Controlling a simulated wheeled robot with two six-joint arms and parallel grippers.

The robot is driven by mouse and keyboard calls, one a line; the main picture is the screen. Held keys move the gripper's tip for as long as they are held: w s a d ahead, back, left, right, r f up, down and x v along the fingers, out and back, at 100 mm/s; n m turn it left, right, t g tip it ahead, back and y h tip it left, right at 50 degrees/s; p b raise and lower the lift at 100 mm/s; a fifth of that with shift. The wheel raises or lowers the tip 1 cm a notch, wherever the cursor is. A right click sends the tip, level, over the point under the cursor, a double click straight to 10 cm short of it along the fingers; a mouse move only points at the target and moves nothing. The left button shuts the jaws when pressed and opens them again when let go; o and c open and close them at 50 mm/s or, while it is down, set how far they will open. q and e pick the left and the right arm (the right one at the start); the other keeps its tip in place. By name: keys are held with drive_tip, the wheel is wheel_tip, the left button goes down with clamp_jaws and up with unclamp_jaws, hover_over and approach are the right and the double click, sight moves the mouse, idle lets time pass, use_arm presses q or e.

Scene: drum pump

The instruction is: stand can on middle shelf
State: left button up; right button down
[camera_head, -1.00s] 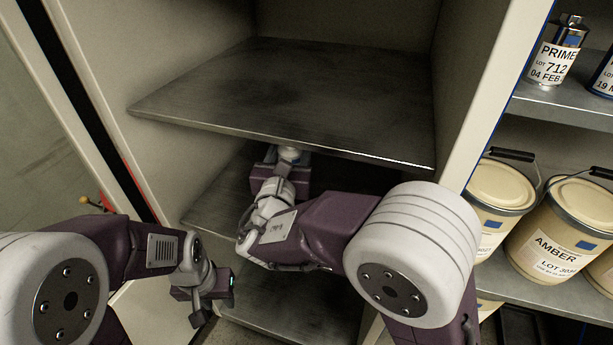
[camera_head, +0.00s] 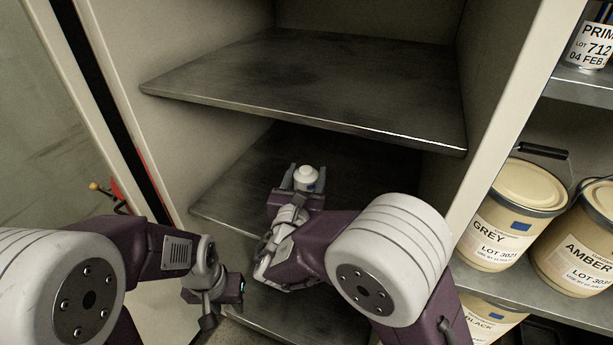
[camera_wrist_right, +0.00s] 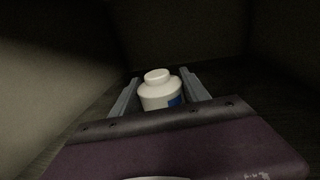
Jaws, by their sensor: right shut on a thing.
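The can (camera_head: 307,177) is small and white with a rounded shoulder, a cap and a blue mark. It is upright between the fingers of my right gripper (camera_head: 304,182), which is shut on it. The right wrist view also shows the can (camera_wrist_right: 158,92) between the two grey fingers. The can is over the middle shelf (camera_head: 236,192), below the upper shelf (camera_head: 300,85). I cannot tell whether its base touches the shelf, as the gripper hides it. My left gripper (camera_head: 230,292) is outside the cabinet at lower left; its jaws are unclear.
The cabinet's right wall (camera_head: 515,130) stands close to my right arm. Right of it, a rack holds a grey-paint tin (camera_head: 507,220), an amber tin (camera_head: 580,240) and a primer can (camera_head: 592,45). A lower shelf (camera_head: 290,315) lies beneath. The middle shelf around the can looks bare.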

drive_tip(key=c, duration=0.6)
unclamp_jaws()
drive_tip(key=shift+f, duration=0.1)
drive_tip(key=shift+o, duration=0.2)
drive_tip(key=shift+s+r, duration=0.1)
drive_tip(key=shift+r, duration=0.15)
drive_tip(key=s+p, duration=0.1)
drive_tip(key=s, duration=0.2)
drive_tip(key=s+a+p, duration=0.1)
drive_tip(key=s, duration=0.3)
drive_tip(key=s+a+p, duration=0.1)
drive_tip(key=s, duration=0.3)
drive_tip(key=shift+a, duration=0.15)
drive_tip(key=shift+s+f, duration=0.1)
drive_tip(key=shift+s, duration=0.2)
